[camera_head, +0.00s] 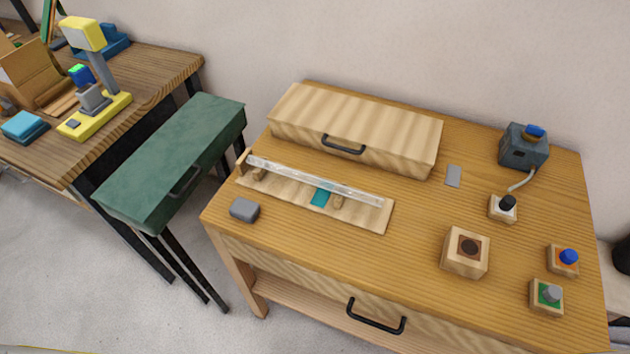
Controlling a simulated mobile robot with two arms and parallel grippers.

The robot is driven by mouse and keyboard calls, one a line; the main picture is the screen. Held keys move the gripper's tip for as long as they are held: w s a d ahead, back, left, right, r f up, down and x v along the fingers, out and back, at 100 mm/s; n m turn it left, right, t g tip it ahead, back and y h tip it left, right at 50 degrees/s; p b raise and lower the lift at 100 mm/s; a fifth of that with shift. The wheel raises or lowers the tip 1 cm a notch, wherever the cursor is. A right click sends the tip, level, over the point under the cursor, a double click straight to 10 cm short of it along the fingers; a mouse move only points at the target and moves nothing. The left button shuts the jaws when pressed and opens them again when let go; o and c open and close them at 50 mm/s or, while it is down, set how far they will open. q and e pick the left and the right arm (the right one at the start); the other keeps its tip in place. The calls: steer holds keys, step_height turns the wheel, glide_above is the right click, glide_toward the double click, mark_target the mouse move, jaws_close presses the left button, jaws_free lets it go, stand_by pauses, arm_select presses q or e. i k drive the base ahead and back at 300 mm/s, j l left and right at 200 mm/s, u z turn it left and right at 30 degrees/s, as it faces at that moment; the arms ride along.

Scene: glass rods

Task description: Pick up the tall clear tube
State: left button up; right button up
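A long clear tube (312,180) lies on its side across a low wooden rack (366,216) on the wooden table. It runs from the upper left to the lower right of the rack, in front of a wooden box. A teal patch (320,197) shows on the rack under the tube's middle. Neither of my grippers is in view.
The wooden box (355,117) with a black handle stands behind the rack. A grey block (244,210) sits at the front left. A wooden block with a dark hole (466,252) and several small knobbed blocks stand on the right. A green case (175,160) stands left of the table.

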mark_target(333, 187)
steer(key=k+j+z, duration=0.1)
steer(key=j+z, duration=0.15)
steer(key=z, duration=0.15)
steer(key=k+j+z, duration=0.15)
steer(key=z, duration=0.25)
steer(key=k+j+z, duration=0.15)
steer(key=z, duration=0.25)
